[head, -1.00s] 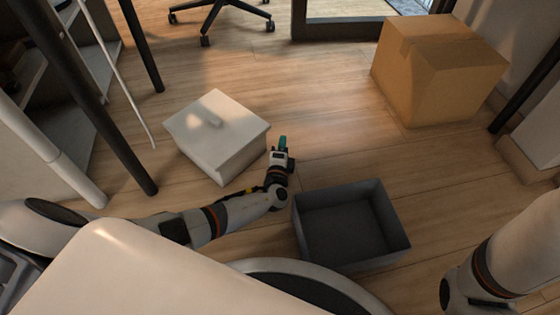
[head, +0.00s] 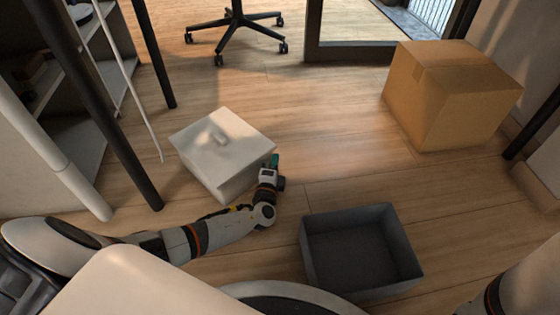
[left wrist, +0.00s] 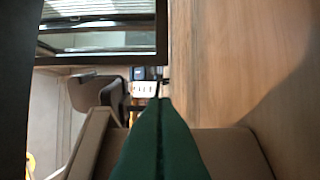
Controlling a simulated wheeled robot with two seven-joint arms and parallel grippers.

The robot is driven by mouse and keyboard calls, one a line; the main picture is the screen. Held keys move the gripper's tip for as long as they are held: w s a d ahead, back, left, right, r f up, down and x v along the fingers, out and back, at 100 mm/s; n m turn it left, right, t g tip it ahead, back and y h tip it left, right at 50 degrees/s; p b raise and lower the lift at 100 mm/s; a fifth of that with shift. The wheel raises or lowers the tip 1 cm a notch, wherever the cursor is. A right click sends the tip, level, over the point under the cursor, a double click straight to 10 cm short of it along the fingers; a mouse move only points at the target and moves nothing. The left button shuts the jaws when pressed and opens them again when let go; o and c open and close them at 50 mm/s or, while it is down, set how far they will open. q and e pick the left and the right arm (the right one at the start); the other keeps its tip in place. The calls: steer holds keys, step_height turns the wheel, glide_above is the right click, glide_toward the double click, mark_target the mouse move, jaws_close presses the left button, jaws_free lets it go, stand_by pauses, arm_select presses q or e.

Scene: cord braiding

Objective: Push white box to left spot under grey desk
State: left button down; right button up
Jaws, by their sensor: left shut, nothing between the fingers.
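The white box (head: 215,150) sits on the wood floor, left of the middle in the head view. It stands to the right of the dark leg (head: 135,165) and the white leg (head: 80,190), which seem to belong to the desk. The desk's top is out of view. My left gripper (head: 274,161) is low, close beside the right-hand corner of the white box. Its green fingertips are shut and empty; I cannot tell whether they touch the box. The shut green fingers also fill the lower middle of the left wrist view (left wrist: 160,140). My right gripper is out of view.
A grey open bin (head: 412,262) stands on the floor to the right of my left arm. A cardboard box (head: 440,105) is at the back right. A chair base (head: 235,30) is at the back. Grey shelves (head: 85,110) stand at the left, with open floor in the middle.

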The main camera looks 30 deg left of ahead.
arm_select(q)
steer(key=shift+s+a, duration=0.5)
steer(key=shift+a, duration=0.2)
steer(key=shift+s+d, duration=0.1)
steer(key=shift+s, duration=0.1)
steer(key=p+v, duration=0.5)
steer(key=v, duration=0.5)
steer(key=shift+s+r+p, duration=0.2)
steer(key=shift+p, duration=0.15)
steer(key=shift+s+d+f, duration=0.15)
steer(key=shift+s+d, duration=0.05)
steer(key=shift+s, duration=0.35)
steer(key=shift+s, duration=0.1)
